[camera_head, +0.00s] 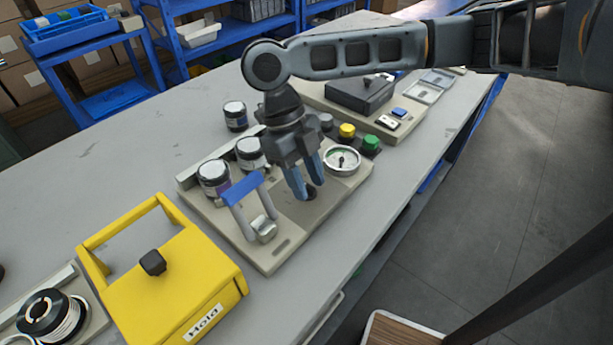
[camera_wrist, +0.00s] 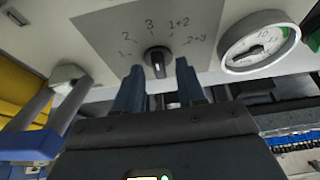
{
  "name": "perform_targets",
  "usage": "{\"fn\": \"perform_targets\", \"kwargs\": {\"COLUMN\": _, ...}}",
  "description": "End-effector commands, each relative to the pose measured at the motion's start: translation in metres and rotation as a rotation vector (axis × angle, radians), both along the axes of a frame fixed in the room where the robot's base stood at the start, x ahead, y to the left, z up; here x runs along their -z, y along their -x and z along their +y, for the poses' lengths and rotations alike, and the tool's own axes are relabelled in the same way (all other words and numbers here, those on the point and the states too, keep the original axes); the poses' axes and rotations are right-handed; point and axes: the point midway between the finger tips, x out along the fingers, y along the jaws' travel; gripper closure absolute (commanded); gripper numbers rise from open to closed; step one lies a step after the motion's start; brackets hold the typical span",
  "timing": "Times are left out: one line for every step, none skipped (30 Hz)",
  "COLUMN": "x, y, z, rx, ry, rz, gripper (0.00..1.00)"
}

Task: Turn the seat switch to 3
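The seat switch is a dark rotary knob (camera_wrist: 157,62) on a grey plate (camera_wrist: 100,28) marked 1, 2, 3, 1+2 and 2+3. In the wrist view its grip stands about in line with the 3, with a pale line on its near face. Which end is the pointer is hard to tell. My gripper (camera_wrist: 160,78) is open, with one blue finger on each side of the knob and a gap showing around it. In the head view my gripper (camera_head: 309,190) points down over the knob (camera_head: 311,193), which the fingers partly hide.
A round gauge (camera_head: 342,160) sits close beside the knob, right of my fingers. A blue-handled clamp (camera_head: 241,188) stands to the left. Yellow and green buttons (camera_head: 347,131) lie beyond the gauge. A yellow box (camera_head: 185,275) stands at front left.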

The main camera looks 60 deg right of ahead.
Motion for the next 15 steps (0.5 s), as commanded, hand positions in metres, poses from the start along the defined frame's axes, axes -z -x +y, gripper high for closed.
{"fn": "perform_targets", "kwargs": {"x": 0.0, "y": 0.0, "z": 0.0, "rx": 0.0, "ry": 0.0, "rz": 0.001, "gripper": 0.61}}
{"fn": "perform_targets", "kwargs": {"x": 0.0, "y": 0.0, "z": 0.0, "rx": 0.0, "ry": 0.0, "rz": 0.001, "gripper": 0.61}}
{"fn": "perform_targets", "kwargs": {"x": 0.0, "y": 0.0, "z": 0.0, "rx": 0.0, "ry": 0.0, "rz": 0.001, "gripper": 0.61}}
{"fn": "perform_targets", "kwargs": {"x": 0.0, "y": 0.0, "z": 0.0, "rx": 0.0, "ry": 0.0, "rz": 0.001, "gripper": 0.61}}
{"fn": "perform_targets", "kwargs": {"x": 0.0, "y": 0.0, "z": 0.0, "rx": 0.0, "ry": 0.0, "rz": 0.001, "gripper": 0.61}}
{"fn": "perform_targets", "kwargs": {"x": 0.0, "y": 0.0, "z": 0.0, "rx": 0.0, "ry": 0.0, "rz": 0.001, "gripper": 0.61}}
{"fn": "perform_targets", "kwargs": {"x": -0.001, "y": 0.0, "z": 0.0, "rx": 0.0, "ry": 0.0, "rz": 0.001, "gripper": 0.61}}
{"fn": "perform_targets", "kwargs": {"x": -0.003, "y": -0.001, "z": 0.0, "rx": 0.0, "ry": 0.0, "rz": 0.0, "gripper": 0.61}}
{"fn": "perform_targets", "kwargs": {"x": -0.005, "y": -0.002, "z": -0.001, "rx": 0.0, "ry": 0.001, "rz": 0.0, "gripper": 0.61}}
{"fn": "perform_targets", "kwargs": {"x": -0.008, "y": -0.004, "z": -0.001, "rx": 0.0, "ry": 0.001, "rz": -0.001, "gripper": 0.61}}
{"fn": "perform_targets", "kwargs": {"x": -0.012, "y": -0.005, "z": -0.001, "rx": 0.0, "ry": 0.001, "rz": -0.001, "gripper": 0.61}}
{"fn": "perform_targets", "kwargs": {"x": -0.017, "y": -0.007, "z": -0.002, "rx": 0.0, "ry": 0.0, "rz": -0.001, "gripper": 0.61}}
{"fn": "perform_targets", "kwargs": {"x": -0.022, "y": -0.009, "z": -0.002, "rx": 0.0, "ry": 0.001, "rz": -0.002, "gripper": 0.61}}
{"fn": "perform_targets", "kwargs": {"x": -0.027, "y": -0.011, "z": -0.003, "rx": -0.001, "ry": 0.002, "rz": -0.001, "gripper": 0.61}}
{"fn": "perform_targets", "kwargs": {"x": -0.033, "y": -0.014, "z": -0.004, "rx": 0.001, "ry": 0.002, "rz": -0.002, "gripper": 0.61}}
